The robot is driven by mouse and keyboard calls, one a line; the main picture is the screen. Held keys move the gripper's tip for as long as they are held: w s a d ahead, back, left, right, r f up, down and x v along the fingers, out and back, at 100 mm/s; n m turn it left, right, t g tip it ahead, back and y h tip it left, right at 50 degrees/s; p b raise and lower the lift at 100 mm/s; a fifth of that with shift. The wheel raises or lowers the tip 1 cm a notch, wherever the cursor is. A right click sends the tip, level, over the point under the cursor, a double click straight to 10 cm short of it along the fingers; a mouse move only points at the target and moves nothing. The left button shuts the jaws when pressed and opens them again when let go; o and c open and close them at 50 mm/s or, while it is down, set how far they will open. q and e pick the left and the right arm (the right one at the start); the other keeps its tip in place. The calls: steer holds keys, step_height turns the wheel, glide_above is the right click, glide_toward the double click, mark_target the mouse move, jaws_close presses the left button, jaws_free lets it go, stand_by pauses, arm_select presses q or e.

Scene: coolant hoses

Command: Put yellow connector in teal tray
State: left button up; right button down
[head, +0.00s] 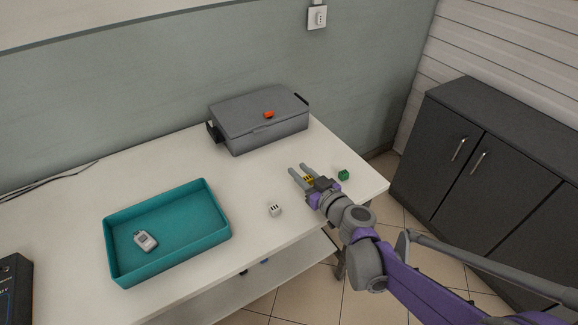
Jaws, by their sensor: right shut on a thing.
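The yellow connector (309,180) is small and sits between the fingers of my right gripper (300,172), near the right end of the white table. My right gripper is shut on it, and the fingers and palm hide part of it. I cannot tell whether the connector touches the table. The teal tray (222,232) stands on the left part of the table, to the left of my right gripper. A small grey-white device (145,241) lies in the tray. My left gripper is not in view.
A white connector (275,210) lies between tray and right gripper. A green connector (343,175) lies right of the gripper. A grey case (260,122) with an orange piece (269,114) on top stands at the back. A black box (14,290) is at the left front.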

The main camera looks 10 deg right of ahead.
mark_target(295, 193)
steer(key=r, duration=0.1)
steer(key=a+r, duration=0.1)
steer(key=r, duration=0.1)
steer(key=shift+w+a, duration=0.2)
steer(key=shift+w, duration=0.15)
steer(key=shift+f, duration=0.1)
step_height(295, 193, down, 10)
steer(key=b, duration=0.3)
steer(key=shift+r, duration=0.2)
steer(key=shift+f, duration=0.1)
steer(key=shift+f+b, duration=0.15)
steer(key=shift+b, duration=0.15)
steer(key=c, duration=0.6)
jaws_free()
